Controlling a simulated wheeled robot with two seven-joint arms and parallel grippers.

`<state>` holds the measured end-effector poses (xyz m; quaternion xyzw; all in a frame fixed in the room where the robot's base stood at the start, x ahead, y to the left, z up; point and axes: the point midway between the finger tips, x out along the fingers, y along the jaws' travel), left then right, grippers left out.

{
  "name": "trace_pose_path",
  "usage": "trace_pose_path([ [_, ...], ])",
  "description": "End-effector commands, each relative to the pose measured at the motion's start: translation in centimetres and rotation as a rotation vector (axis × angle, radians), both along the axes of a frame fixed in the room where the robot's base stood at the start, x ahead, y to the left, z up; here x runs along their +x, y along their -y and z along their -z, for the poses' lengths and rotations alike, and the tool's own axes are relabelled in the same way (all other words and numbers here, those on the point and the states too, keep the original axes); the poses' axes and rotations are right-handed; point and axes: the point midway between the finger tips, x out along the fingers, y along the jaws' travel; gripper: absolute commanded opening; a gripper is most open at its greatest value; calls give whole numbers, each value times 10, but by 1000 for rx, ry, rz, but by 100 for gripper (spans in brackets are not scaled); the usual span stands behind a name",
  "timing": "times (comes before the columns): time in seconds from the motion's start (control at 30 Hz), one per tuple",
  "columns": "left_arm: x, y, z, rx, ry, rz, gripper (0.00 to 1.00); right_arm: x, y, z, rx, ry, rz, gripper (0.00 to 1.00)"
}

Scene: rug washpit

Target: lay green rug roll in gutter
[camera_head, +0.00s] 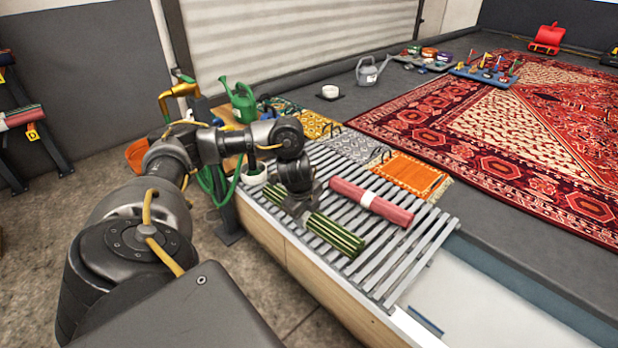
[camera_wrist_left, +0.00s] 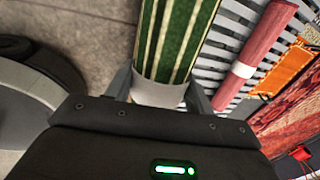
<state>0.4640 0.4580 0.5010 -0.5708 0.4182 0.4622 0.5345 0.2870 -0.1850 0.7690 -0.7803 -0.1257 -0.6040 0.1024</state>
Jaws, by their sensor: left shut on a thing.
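The green rug roll (camera_head: 336,236) has cream stripes and lies over the left part of a slatted grey rack (camera_head: 385,268). I cannot tell whether the roll touches the slats. No part is clearly recognisable as the gutter. My right gripper is not in view.
A red rug roll (camera_head: 372,202) with a white band lies beside the green one on the slats. An orange mat (camera_head: 411,176) and a large red patterned rug (camera_head: 500,140) lie behind. A green watering can (camera_head: 242,103) stands behind my arm. A pale, bare surface (camera_head: 480,305) is at lower right.

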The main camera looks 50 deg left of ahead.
Motion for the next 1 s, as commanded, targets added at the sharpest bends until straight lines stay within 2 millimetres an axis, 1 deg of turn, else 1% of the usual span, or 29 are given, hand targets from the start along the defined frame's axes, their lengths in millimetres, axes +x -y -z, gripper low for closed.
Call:
trace_pose_path([
  [0.07,7,14,-5,-1,8,-2,18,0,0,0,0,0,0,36],
  [0.17,16,41,-13,0,11,-14,18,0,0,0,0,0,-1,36],
  [0.27,26,79,-26,3,14,-35,18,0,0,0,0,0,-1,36],
  [0.3,29,97,-32,3,13,-45,18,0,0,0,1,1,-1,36],
  [0.37,33,124,-43,5,14,-63,18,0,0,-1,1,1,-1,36],
  [0.4,34,143,-51,6,13,-75,18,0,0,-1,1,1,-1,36],
  [0.5,32,190,-76,9,12,-122,18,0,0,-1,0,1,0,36],
  [0.6,22,225,-102,9,10,-190,18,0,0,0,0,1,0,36],
  [0.7,9,243,-125,7,8,-283,18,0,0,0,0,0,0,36],
  [0.73,6,245,-131,7,8,-313,18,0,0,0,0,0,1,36],
  [0.8,-1,245,-145,6,8,-387,18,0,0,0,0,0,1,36],
  [1.0,-11,238,-162,2,5,-510,18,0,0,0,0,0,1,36],
])
